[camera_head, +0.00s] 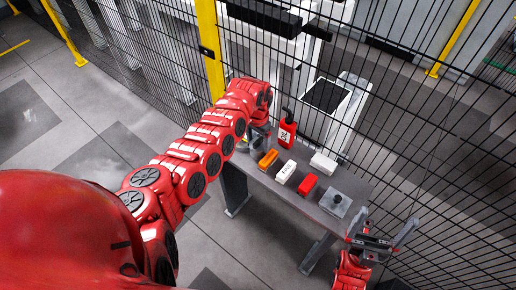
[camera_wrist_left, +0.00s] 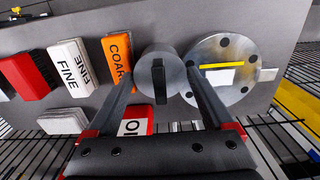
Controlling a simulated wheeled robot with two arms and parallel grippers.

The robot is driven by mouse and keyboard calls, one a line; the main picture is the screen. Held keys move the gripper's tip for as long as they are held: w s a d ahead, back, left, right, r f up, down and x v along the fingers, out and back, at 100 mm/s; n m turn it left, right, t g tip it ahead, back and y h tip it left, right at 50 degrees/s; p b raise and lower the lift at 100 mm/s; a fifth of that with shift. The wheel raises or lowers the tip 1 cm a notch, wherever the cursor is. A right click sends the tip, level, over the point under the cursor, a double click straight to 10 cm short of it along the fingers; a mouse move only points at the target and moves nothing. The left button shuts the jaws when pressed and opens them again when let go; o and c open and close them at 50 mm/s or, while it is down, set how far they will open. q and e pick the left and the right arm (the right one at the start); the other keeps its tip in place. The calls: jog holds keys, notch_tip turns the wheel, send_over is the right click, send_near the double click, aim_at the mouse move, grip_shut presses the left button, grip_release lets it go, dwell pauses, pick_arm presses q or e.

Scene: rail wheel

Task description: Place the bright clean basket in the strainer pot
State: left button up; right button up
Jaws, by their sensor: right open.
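My left gripper (camera_head: 260,133) is over the far left end of the bench, its fingers mostly hidden by the arm in the head view. In the left wrist view my left gripper (camera_wrist_left: 161,68) has its fingers apart, on either side of a grey metal cylinder (camera_wrist_left: 144,62) with a black bar handle (camera_wrist_left: 160,80) on top. I cannot tell whether the fingertips touch the cylinder's sides. Right beside it is a round grey flange (camera_wrist_left: 242,91) with bolt holes and a yellow strip. Which part is the basket or strainer pot is unclear. My right gripper (camera_head: 383,238) is open and empty at the bench's near right end.
The bench (camera_head: 258,177) carries an orange block (camera_head: 268,159), a white block (camera_head: 286,171), a red block (camera_head: 307,185), a pale block (camera_head: 323,162), a red bottle (camera_head: 287,132) and a grey plate with a knob (camera_head: 336,203). Black mesh fencing (camera_head: 430,150) stands behind it.

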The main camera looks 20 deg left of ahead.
pick_arm(q)
jog(key=c, duration=1.1)
jog(key=shift+c, duration=0.2)
